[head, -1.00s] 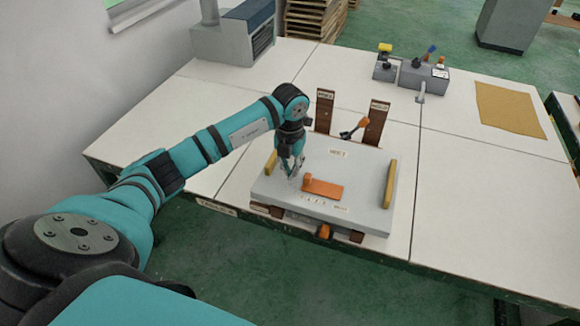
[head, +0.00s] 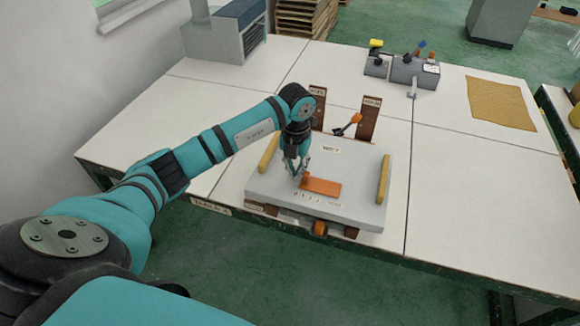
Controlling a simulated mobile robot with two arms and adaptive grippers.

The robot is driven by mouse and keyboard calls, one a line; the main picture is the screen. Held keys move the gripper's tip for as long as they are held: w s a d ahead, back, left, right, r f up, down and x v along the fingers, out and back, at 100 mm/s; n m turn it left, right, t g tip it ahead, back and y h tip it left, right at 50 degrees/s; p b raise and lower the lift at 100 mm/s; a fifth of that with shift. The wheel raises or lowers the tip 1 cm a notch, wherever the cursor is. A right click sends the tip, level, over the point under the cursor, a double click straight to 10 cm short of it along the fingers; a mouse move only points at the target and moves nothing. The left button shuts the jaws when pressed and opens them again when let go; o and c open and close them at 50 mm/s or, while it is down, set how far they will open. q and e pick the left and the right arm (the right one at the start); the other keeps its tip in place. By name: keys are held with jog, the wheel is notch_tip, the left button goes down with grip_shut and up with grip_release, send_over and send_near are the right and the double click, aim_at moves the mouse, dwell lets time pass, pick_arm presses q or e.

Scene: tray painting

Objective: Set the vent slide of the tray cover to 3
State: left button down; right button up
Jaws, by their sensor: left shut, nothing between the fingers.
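My right gripper is out of view.
An orange knob (head: 320,228) sticks out in front. A grey fixture (head: 414,72) and a tan cloth (head: 500,103) lie farther back. The table to the right is clear.

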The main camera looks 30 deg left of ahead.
aim_at(310, 183)
pick_arm(q)
jog(key=shift+w+d, duration=0.25)
jog(key=shift+d, duration=0.85)
jog(key=shift+w+d, duration=0.25)
jog(key=shift+d, duration=0.8)
jog(key=shift+s+a, duration=0.15)
jog(key=shift+a, duration=0.65)
notch_tip(310, 183, up, 9)
jog(key=p, duration=0.6)
